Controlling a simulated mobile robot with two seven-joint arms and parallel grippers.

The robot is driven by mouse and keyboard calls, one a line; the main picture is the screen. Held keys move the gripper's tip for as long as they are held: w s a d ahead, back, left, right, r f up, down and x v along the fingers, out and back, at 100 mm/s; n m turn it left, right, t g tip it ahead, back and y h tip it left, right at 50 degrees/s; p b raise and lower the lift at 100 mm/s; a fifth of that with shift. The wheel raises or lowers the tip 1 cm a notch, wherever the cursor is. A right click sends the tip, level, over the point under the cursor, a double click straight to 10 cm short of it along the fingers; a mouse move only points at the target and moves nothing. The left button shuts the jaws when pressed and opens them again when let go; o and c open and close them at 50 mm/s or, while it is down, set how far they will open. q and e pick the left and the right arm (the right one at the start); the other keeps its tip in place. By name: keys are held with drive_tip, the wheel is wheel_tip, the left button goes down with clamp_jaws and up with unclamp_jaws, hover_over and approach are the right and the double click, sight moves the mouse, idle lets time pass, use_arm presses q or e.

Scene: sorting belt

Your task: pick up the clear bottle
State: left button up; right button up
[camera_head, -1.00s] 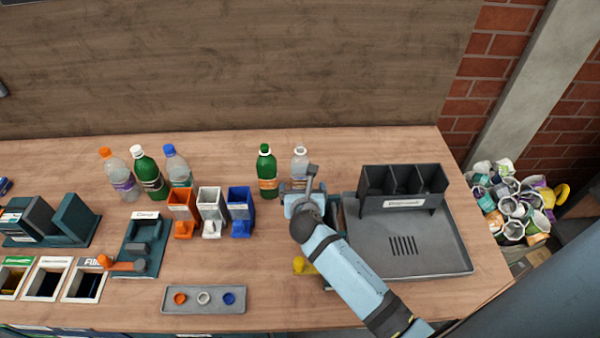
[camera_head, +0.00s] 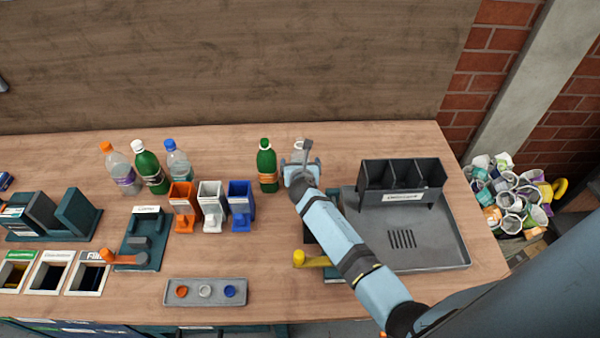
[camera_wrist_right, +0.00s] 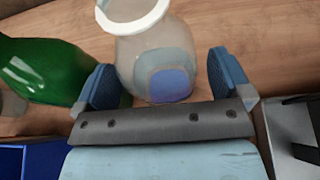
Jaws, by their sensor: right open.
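The clear bottle (camera_head: 299,146) stands near the back of the table, mostly hidden behind my right gripper (camera_head: 301,168) in the head view. In the right wrist view the clear bottle (camera_wrist_right: 158,45) has a white ring at its neck and a bluish patch low on its body. It shows between the two blue fingers of my right gripper (camera_wrist_right: 158,82), which are open and apart from each other. Whether a finger touches it I cannot tell. My left gripper is not in view.
A green bottle (camera_head: 267,168) stands close on the left; it also shows in the wrist view (camera_wrist_right: 40,68). Orange, white and blue bins (camera_head: 240,207) stand farther left. A dark tray (camera_head: 430,255) with a divided rack (camera_head: 402,180) lies on the right.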

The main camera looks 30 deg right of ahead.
drive_tip(key=shift+s, duration=0.1)
drive_tip(key=c, duration=1.3)
drive_tip(key=shift+r, duration=0.15)
